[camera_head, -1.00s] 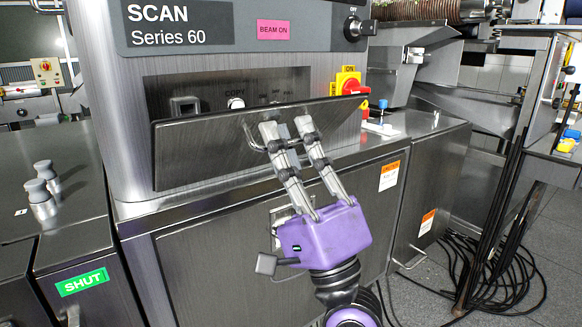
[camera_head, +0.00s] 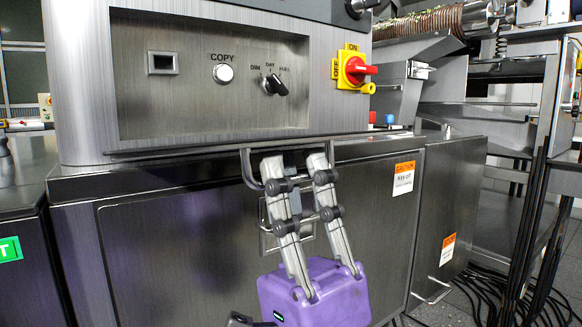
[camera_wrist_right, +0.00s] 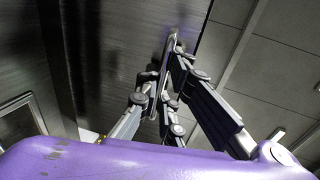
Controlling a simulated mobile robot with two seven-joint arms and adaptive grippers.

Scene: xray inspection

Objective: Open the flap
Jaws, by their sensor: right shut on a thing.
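The flap (camera_head: 190,149) in the head view shows as a thin dark strip, nearly edge-on, below the recess (camera_head: 200,105) of the scanner. The recess stands uncovered, with a square port, a COPY button and a rotary knob visible. The flap's handle (camera_head: 248,170) hangs below the strip. My right gripper (camera_head: 293,165) is shut on this handle, its fingers reaching up from below. In the right wrist view the fingers (camera_wrist_right: 165,95) close around the handle bar (camera_wrist_right: 169,48) against the dark panel. My left gripper is not in view.
A red and yellow switch (camera_head: 355,70) sits right of the recess. Black cables (camera_head: 480,295) lie on the floor at the right.

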